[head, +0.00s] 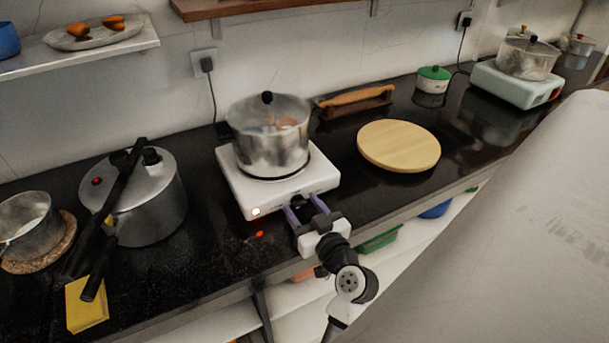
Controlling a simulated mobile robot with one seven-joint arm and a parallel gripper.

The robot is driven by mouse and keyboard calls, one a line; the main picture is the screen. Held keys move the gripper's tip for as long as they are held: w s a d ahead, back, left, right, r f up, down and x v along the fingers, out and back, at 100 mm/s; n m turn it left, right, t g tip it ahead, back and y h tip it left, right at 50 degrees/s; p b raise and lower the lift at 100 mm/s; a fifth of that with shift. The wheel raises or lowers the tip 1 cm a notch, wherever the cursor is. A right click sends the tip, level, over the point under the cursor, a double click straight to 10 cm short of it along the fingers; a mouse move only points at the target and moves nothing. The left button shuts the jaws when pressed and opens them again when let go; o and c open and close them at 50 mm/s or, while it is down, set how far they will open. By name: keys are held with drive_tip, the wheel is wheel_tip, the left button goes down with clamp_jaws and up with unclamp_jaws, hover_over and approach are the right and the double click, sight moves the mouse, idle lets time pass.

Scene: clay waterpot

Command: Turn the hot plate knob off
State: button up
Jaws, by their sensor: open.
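A white hot plate (238,189) stands on the black counter, with a lidded, see-through-looking pot (270,150) on it. I cannot make out the knob; the gripper covers that part of the front, and I cannot tell whether the fingers touch anything. A second, pale green hot plate (500,84) with a pot (527,60) stands at the far right.
A pressure cooker (150,205) and small pan (25,220) stand left, near a yellow sponge (87,304). A round wooden board (398,145) lies right of the hot plate. A green-lidded pot (433,80) stands behind. A large grey surface fills the lower right.

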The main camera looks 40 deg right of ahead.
drive_tip(key=c, duration=1)
drive_tip(key=shift+m, duration=0.7)
drive_tip(key=o, duration=1)
drive_tip(key=shift+s, duration=0.1)
drive_tip(key=b+v, duration=0.4)
drive_tip(key=v, duration=0.9)
drive_tip(key=shift+s, duration=0.35)
